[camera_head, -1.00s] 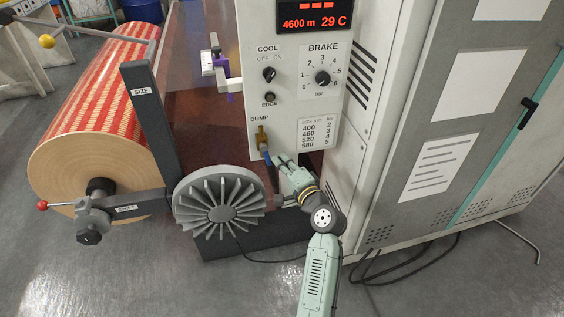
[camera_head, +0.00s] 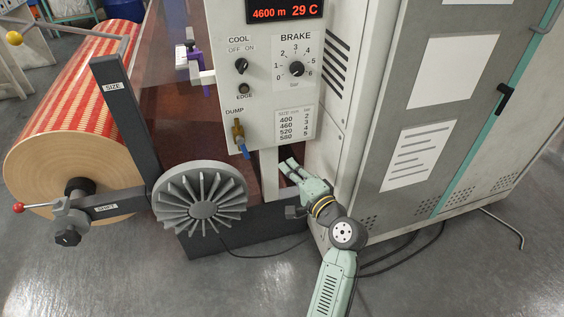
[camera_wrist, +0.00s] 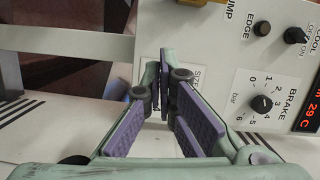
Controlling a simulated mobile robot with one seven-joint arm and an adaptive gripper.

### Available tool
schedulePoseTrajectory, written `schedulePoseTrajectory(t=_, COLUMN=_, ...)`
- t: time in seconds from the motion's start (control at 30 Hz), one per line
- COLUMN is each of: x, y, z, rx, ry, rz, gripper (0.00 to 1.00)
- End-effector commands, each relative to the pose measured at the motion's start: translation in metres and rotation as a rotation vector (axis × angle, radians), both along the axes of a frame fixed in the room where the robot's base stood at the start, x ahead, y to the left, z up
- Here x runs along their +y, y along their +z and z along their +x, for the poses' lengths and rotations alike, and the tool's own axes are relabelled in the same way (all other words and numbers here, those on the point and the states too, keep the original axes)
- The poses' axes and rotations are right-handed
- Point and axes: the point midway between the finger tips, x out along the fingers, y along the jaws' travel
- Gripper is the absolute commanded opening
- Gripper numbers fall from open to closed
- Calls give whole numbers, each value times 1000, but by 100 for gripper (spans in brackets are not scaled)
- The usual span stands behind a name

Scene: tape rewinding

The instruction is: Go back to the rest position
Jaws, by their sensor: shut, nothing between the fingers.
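My gripper (camera_head: 290,166) is just below and right of the control panel's lower edge in the head view. It is clear of the brass dump valve (camera_head: 237,130) with its blue handle (camera_head: 242,148). In the wrist view the purple-padded fingers (camera_wrist: 166,85) are shut with nothing held. My green arm reaches in from the bottom right of the head view.
The control panel (camera_head: 258,100) has a brake knob (camera_head: 297,69) and a cool switch (camera_head: 241,66). A grey ribbed wheel (camera_head: 203,195) stands to the left, beside a striped roll (camera_head: 80,90). A grey cabinet (camera_head: 420,110) stands close on the right. Cables lie on the floor.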

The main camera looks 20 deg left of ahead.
Motion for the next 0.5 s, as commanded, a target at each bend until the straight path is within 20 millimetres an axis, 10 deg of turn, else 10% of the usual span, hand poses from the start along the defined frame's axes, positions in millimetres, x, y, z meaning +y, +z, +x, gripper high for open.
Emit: schedulePoseTrajectory(t=0.5, x=-5, y=0, z=-5, rx=0, ry=1, rz=0, gripper=0)
